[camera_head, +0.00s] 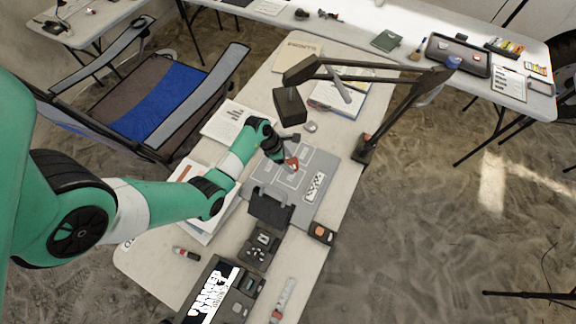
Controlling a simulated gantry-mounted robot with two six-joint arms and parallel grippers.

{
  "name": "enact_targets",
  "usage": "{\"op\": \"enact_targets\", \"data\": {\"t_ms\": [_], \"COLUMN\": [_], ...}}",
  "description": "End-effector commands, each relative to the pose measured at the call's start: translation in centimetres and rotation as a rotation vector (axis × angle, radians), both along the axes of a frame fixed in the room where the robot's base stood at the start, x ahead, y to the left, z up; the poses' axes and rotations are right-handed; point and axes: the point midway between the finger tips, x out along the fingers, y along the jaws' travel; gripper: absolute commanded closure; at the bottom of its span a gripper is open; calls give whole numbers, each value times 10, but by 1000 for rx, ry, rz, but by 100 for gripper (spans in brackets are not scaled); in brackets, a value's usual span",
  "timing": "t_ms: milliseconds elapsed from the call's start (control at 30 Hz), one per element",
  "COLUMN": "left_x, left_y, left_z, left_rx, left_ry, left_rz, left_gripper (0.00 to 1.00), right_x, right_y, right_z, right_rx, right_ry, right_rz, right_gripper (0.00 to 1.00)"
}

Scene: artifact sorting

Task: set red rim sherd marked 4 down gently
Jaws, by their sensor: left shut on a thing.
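The red rim sherd (292,163) shows as a small red piece at the tip of my left gripper (287,160). The gripper is shut on it, over the grey mat (321,165) with pale outlined boxes. I cannot tell whether the sherd touches the mat or hangs just above it. The number on the sherd is too small to read. My right gripper is not in view.
A black desk lamp (290,105) reaches over the table behind the gripper. A dark open case (270,208) and small trays stand in front. Papers lie left of the mat.

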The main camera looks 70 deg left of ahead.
Motion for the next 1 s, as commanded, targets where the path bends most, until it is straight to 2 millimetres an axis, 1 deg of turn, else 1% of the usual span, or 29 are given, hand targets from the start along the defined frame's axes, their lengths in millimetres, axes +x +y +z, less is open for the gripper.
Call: {"op": "enact_targets", "data": {"t_ms": [33,133,233,367,433,533,600,833,967,1000], "left_x": [-1,-1,-1,-1,-1,-1,-1,0,-1,-1], "left_y": [-1,0,0,0,0,0,0,0,0,0], "left_z": [-18,-39,-49,-50,-58,-77,-86,-85,-89,-89], "left_rx": [-2,-2,-1,0,-1,-2,-1,0,0,0], "left_ry": [4,2,1,1,1,2,2,0,0,0], "left_rz": [0,0,0,-1,0,0,-1,-1,-1,-1], "left_gripper": [82,82,82,82,82,82,82,82,82,24], "right_x": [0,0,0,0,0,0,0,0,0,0], "right_y": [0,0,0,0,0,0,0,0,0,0], "right_z": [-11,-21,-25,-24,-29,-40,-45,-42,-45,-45], "right_rx": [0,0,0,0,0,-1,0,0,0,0], "right_ry": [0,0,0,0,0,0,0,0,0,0], "right_rz": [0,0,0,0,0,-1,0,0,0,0], "right_gripper": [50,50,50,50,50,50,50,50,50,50]}}
